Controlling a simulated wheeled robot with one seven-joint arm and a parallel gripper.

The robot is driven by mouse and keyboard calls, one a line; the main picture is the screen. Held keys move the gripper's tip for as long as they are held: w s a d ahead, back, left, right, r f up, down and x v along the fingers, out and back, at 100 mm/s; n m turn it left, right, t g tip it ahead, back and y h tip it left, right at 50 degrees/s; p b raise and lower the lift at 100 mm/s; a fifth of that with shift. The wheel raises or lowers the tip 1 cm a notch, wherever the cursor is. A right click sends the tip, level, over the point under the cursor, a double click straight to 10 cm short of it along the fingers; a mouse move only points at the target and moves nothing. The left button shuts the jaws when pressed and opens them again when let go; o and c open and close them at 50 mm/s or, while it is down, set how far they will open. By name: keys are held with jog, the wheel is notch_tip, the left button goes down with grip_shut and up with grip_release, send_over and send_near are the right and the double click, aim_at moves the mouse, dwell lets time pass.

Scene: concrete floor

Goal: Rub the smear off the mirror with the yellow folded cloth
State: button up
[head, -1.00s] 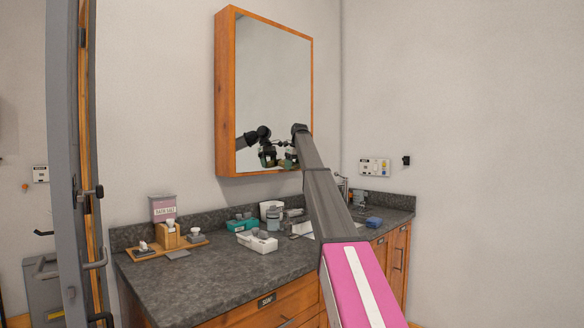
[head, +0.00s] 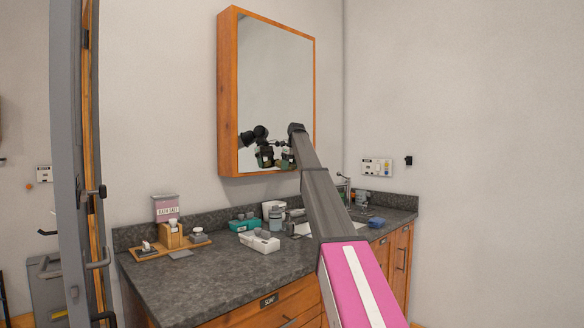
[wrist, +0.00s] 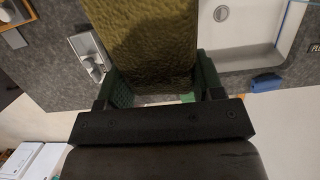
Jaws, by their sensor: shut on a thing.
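The mirror (head: 275,75) is the front of an orange wood cabinet on the wall. No smear can be made out on its glass in the head view. My gripper (wrist: 163,90) is shut on the yellow folded cloth (wrist: 155,35), which extends up from between the green fingers in the wrist view. In the head view, dark gripper shapes lie at the mirror's lower part, where gripper and reflection are hard to separate. The cloth is not clear there, and whether it touches the glass cannot be told.
Below is a dark stone counter (head: 200,280) with a white tray (head: 258,242), a teal box (head: 241,224), a wooden tray (head: 152,254) and a blue item (head: 376,222). The sink (wrist: 285,45) shows in the wrist view. A grey post (head: 67,150) stands at left.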

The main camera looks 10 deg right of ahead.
jog(key=shift+a, duration=0.35)
jog(key=shift+s+d, duration=0.2)
jog(key=shift+s, duration=0.25)
jog(key=s+d, duration=0.4)
jog(key=s, duration=0.1)
jog(key=shift+s+d, duration=0.2)
jog(key=shift+d, duration=0.1)
